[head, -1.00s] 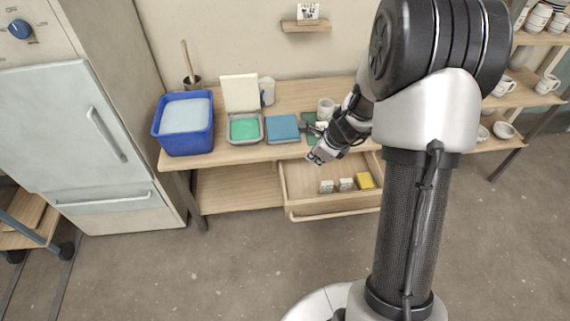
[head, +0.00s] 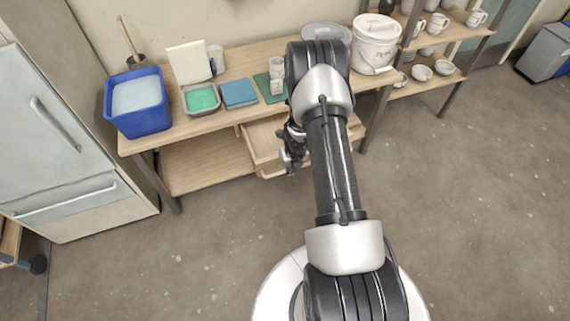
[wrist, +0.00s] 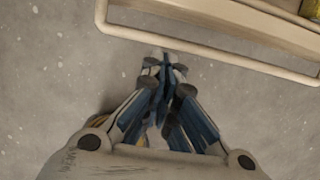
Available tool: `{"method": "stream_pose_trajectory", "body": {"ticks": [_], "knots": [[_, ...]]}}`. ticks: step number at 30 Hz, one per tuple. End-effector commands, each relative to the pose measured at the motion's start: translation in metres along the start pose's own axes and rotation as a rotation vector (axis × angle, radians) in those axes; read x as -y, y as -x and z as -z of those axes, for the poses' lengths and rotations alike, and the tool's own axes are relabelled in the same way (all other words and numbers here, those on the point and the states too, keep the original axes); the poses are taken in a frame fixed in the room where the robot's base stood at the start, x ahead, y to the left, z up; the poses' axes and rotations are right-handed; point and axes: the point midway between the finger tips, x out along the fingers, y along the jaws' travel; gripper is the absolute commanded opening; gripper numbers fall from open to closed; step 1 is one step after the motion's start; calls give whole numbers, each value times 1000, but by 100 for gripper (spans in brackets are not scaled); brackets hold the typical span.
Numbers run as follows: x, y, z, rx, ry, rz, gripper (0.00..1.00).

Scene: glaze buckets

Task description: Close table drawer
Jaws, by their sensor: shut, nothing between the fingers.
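The table drawer (head: 262,140) is pulled out from under the wooden table (head: 217,124). My arm hides much of its right part in the head view. In the wrist view, the drawer's front (wrist: 235,18) and its long bar handle (wrist: 200,47) cross the top. My gripper (wrist: 166,62) is shut and empty, with its fingertips just outside the handle; whether they touch it I cannot tell. In the head view my gripper (head: 290,166) is at the drawer's front side.
On the tabletop stand a blue tub (head: 138,103), a tray with green contents (head: 201,98), a blue box (head: 238,93) and a white bucket (head: 376,42). A fridge (head: 55,135) is at left. A shelf of cups (head: 437,25) is at right. The floor in front is clear.

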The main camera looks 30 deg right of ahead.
Motion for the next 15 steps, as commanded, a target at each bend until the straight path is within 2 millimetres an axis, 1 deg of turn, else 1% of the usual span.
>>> {"method": "stream_pose_trajectory", "body": {"ticks": [1, 2, 3, 4, 15], "knots": [[0, -15, 1, -2, 1, 0, 0], [0, -21, 1, -2, 1, 0, 0], [0, -13, -4, 1, 3, -1, 0], [0, -12, -6, 1, 4, -1, 0], [-1, -14, -24, 0, 5, -2, 0]]}}
